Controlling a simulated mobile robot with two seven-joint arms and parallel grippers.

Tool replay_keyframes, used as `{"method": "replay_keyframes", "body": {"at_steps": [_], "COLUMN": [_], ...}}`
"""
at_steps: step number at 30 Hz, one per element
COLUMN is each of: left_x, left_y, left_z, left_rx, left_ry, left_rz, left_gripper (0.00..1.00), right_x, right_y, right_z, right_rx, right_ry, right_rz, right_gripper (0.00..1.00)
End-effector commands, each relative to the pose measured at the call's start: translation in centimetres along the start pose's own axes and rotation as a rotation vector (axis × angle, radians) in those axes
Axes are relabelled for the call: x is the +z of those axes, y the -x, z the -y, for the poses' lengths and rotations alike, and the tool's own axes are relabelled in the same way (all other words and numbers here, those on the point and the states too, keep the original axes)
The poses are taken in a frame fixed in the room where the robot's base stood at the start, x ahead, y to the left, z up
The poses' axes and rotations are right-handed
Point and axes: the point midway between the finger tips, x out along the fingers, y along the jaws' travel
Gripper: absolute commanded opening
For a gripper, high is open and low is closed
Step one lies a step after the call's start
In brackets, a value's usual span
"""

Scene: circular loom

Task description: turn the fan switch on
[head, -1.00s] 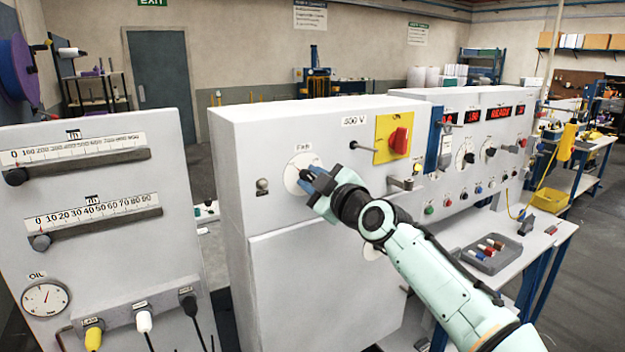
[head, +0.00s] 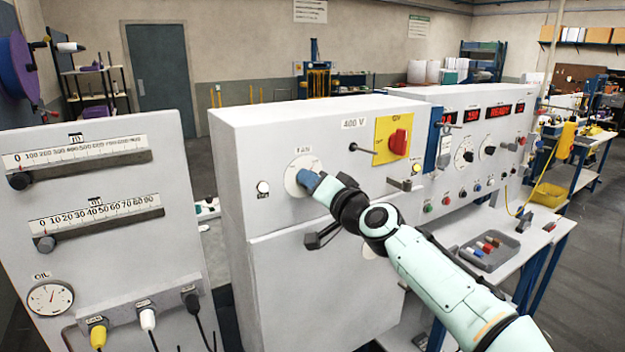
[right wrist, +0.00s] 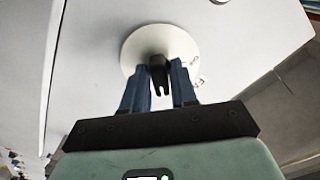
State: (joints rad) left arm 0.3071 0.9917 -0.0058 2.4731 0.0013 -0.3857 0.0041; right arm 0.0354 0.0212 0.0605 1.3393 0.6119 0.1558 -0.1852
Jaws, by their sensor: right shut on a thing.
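The fan switch has a round pale plate (head: 297,166) under a FAN label on the front of the grey cabinet. Its black knob (right wrist: 158,74) shows in the right wrist view, between two blue fingers. My right gripper (head: 309,180) is at the plate and shut on this knob; it also shows in the right wrist view (right wrist: 167,68). In the head view the gripper hides the knob. A small round lamp (head: 263,187) left of the plate looks bright white. My left gripper is not in view.
A red rotary switch (head: 398,142) on a yellow plate and a black lever (head: 362,149) stick out to the upper right of the fan switch. A grey panel (head: 110,215) with sliders stands at left. A tray (head: 491,250) lies on the right bench.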

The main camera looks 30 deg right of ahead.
Motion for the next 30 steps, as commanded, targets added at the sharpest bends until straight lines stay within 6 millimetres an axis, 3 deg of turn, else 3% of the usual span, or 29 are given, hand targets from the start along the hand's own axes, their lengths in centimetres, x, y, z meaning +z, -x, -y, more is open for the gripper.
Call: {"method": "replay_keyframes", "body": {"at_steps": [1,2,3,12,24,30], "left_x": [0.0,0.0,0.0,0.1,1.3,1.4], "left_y": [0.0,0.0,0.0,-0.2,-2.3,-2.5], "left_z": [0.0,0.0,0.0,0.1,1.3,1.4], "left_rx": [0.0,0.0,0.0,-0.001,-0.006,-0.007], "left_ry": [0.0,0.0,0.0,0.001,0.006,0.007], "left_rz": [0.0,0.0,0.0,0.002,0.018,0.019], "left_gripper": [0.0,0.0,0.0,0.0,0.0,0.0], "right_x": [0.0,0.0,0.0,0.0,0.1,0.1], "right_y": [0.0,0.0,0.0,0.3,6.0,7.1], "right_z": [0.0,0.0,0.0,0.0,-0.2,-0.1], "right_rx": [0.0,0.0,0.0,0.0,0.001,0.0], "right_ry": [-0.009,-0.007,-0.005,-0.001,0.001,0.001], "right_rz": [-0.001,-0.001,-0.001,-0.002,-0.002,0.0], "right_gripper": [0.31,0.4,0.43,0.43,0.43,0.43]}}
